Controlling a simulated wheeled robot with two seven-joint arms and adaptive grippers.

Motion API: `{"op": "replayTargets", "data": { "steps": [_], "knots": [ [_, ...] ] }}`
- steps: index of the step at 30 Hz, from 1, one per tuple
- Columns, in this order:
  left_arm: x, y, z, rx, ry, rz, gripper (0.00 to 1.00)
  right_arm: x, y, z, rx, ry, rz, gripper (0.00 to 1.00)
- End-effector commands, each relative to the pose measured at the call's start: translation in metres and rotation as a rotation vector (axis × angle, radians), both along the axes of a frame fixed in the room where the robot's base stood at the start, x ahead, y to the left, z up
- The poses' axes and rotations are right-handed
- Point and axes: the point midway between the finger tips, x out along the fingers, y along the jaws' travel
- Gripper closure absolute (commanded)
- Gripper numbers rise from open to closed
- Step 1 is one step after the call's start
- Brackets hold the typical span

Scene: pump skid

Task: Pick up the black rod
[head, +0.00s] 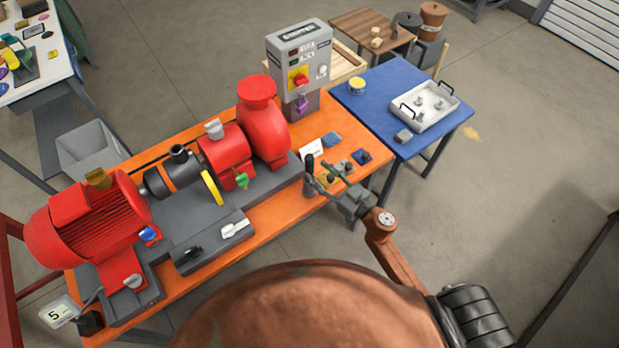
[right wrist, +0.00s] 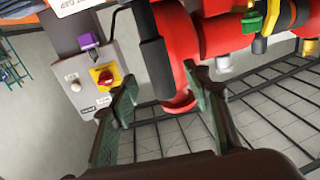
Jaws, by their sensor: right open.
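The black rod (head: 309,164) stands upright near the front edge of the orange bench, by the right end of the pump's grey base. In the right wrist view the black rod (right wrist: 155,62) shows as a long dark cylinder with a collar partway along it. My right gripper (head: 320,178) is open, with its fingers pointing at the rod from the right. In the right wrist view the rod's near end appears between the two green fingertips of the right gripper (right wrist: 160,72). I cannot tell whether a finger touches it. My left gripper is not in view.
The red pump (head: 262,130) and grey control box (head: 300,62) stand behind the rod. A blue table (head: 375,88) with a white tray (head: 430,105) stands to the right.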

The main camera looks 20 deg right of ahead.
Motion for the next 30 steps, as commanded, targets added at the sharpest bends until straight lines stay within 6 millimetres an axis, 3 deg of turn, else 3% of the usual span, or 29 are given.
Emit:
{"op": "replayTargets", "data": {
  "steps": [9, 19, 30],
  "knots": [
    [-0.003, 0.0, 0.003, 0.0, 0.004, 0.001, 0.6, 0.038, 0.021, 0.002, 0.001, 0.0, -0.002, 0.55],
    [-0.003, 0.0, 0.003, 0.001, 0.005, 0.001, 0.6, 0.044, 0.024, 0.001, -0.001, 0.0, -0.002, 0.55],
    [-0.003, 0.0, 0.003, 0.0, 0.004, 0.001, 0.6, 0.044, 0.023, 0.001, -0.001, 0.0, -0.002, 0.81]
  ]
}}
